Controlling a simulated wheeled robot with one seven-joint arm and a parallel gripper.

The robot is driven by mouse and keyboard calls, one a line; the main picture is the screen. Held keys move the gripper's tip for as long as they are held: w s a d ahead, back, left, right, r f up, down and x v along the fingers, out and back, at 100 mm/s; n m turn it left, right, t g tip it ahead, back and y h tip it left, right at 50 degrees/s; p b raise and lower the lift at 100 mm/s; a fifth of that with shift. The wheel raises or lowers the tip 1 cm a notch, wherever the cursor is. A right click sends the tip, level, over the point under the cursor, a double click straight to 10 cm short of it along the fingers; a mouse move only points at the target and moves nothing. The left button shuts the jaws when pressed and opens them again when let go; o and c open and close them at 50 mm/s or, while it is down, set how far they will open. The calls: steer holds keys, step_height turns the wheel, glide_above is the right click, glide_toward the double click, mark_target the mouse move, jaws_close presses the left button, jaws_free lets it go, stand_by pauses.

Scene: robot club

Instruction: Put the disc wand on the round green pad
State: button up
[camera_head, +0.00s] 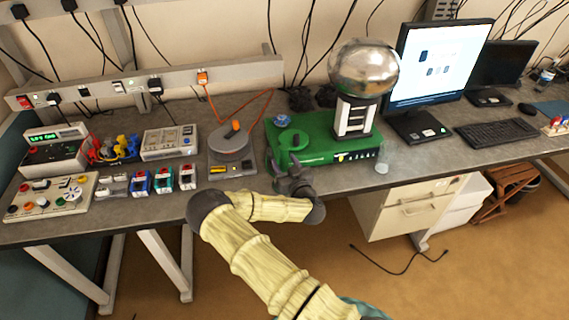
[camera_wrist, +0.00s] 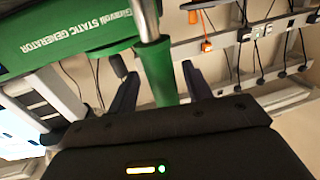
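A rod with a silver shaft and a green grip (camera_wrist: 158,72), which looks like the disc wand, stands between my fingers in the wrist view. Its disc cannot be made out. My gripper (camera_wrist: 160,72) is open around the grip, with slim gaps seen beside it. In the head view my gripper (camera_head: 286,166) is at the front left of the green static generator (camera_head: 325,150), and the wand is not clear there. A rounded green shape (camera_head: 288,138) lies on the generator's top left; I cannot tell whether it is the round green pad.
A grey device with an orange handle (camera_head: 235,127) stands left of the generator. A silver globe (camera_head: 363,68) rises from the generator. Several small coloured boxes and panels fill the left of the bench. A monitor (camera_head: 437,65) and keyboard (camera_head: 497,131) are at right.

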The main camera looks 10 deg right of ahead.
steer(key=shift+a, duration=0.15)
steer(key=shift+s, duration=0.1)
steer(key=s+d+b, duration=0.2)
steer(key=s+b, duration=0.1)
steer(key=s, duration=0.8)
steer(key=shift+s, duration=0.3)
